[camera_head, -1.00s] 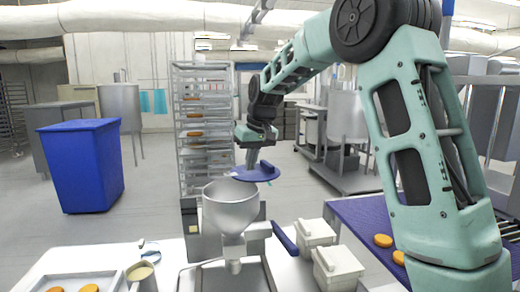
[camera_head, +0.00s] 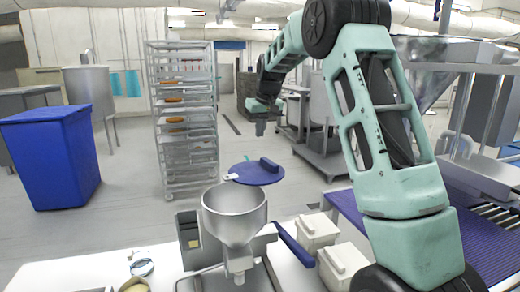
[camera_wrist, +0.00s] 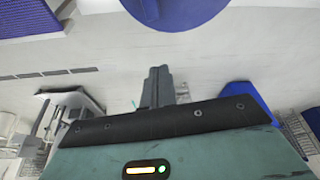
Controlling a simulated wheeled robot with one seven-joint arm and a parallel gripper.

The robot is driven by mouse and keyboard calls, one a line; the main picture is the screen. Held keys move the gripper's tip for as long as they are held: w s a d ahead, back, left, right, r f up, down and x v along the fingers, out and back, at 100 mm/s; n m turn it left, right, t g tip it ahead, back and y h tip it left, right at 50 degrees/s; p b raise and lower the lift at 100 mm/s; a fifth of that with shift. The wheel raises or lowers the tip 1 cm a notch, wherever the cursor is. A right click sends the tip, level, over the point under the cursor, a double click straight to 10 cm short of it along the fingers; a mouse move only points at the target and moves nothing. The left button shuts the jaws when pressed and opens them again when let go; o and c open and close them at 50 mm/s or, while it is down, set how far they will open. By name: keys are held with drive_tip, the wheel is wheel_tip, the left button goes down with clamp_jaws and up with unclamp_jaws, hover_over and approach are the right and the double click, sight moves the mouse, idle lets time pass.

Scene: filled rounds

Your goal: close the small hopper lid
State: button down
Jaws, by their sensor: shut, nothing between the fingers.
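The small metal hopper (camera_head: 234,226) stands on the front table, and its round mouth is uncovered. Its blue round lid (camera_head: 246,177) lies roughly flat behind and to the right of the mouth, apart from the opening. A raised blue handle (camera_head: 269,164) is on its top. My gripper (camera_head: 261,131) is above and beyond the lid in the head view, clear of it. In the wrist view the fingers (camera_wrist: 160,76) are together and hold nothing. The lid (camera_wrist: 178,12) shows at the top edge of that view.
A blue bar (camera_head: 295,246) slants beside the hopper. Two white boxes (camera_head: 342,262) stand to its right, near a blue conveyor belt (camera_head: 446,245). A blue bin (camera_head: 52,160) and a tall rack (camera_head: 186,120) stand behind on the open floor.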

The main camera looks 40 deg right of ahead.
sight(257, 168)
drive_tip(key=f+p, duration=0.2)
drive_tip(key=f, duration=0.1)
drive_tip(key=f+p, duration=0.1)
drive_tip(key=f, duration=0.2)
drive_tip(key=shift+s+a+f+p, duration=0.15)
drive_tip(key=shift+s+f+p, duration=0.05)
drive_tip(key=shift+f+p, duration=0.2)
drive_tip(key=shift+s+a+f, duration=0.15)
drive_tip(key=shift+s, duration=0.35)
drive_tip(key=shift+s, duration=0.1)
